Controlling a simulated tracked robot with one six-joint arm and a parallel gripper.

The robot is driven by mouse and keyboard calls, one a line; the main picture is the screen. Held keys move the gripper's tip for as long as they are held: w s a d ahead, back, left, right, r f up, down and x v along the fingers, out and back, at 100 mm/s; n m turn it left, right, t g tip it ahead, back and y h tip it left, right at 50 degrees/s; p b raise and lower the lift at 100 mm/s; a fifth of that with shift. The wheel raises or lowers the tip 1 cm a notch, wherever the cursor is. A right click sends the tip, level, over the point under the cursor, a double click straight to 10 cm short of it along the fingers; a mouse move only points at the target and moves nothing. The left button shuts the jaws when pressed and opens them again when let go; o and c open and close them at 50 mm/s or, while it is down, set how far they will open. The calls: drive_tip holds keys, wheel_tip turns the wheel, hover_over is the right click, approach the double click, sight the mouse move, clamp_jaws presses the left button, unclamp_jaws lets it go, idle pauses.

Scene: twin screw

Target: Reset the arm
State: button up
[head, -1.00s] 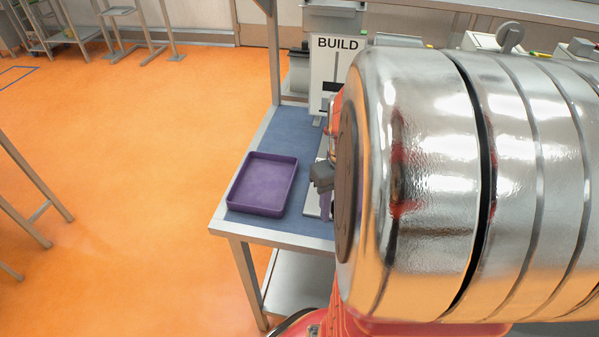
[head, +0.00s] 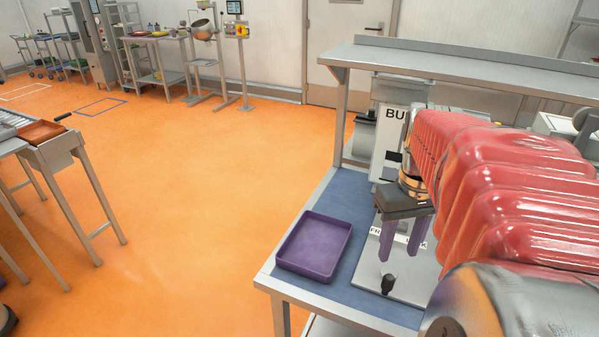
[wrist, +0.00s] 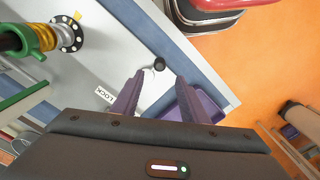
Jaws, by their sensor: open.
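My gripper (head: 404,242) hangs over the right part of the blue-topped bench, with its two purple fingers pointing down. The fingers are apart and nothing is between them. In the wrist view my gripper (wrist: 160,80) shows the same open gap, with a small black knob (wrist: 160,64) beyond the fingertips. My red and silver arm covers the right side of the head view and hides part of the bench.
A purple tray (head: 313,247), seemingly empty, sits on the blue bench top (head: 352,284) left of my gripper. A grey plate (head: 412,285) bears the knob. A metal shelf (head: 470,70) runs above. Orange floor is open at left.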

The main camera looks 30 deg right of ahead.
drive_tip(key=shift+r, duration=0.85)
drive_tip(key=shift+a, duration=0.15)
drive_tip(key=w+a+n+t, duration=0.1)
drive_tip(key=a+t, duration=0.1)
drive_tip(key=a, duration=0.9)
drive_tip(key=w+a+f+n+t, duration=0.1)
drive_tip(key=a+n+t, duration=0.1)
drive_tip(key=a, duration=1)
drive_tip(key=shift+w+a+f+t, duration=0.3)
drive_tip(key=shift+w+t, duration=0.05)
drive_tip(key=shift+t, duration=0.45)
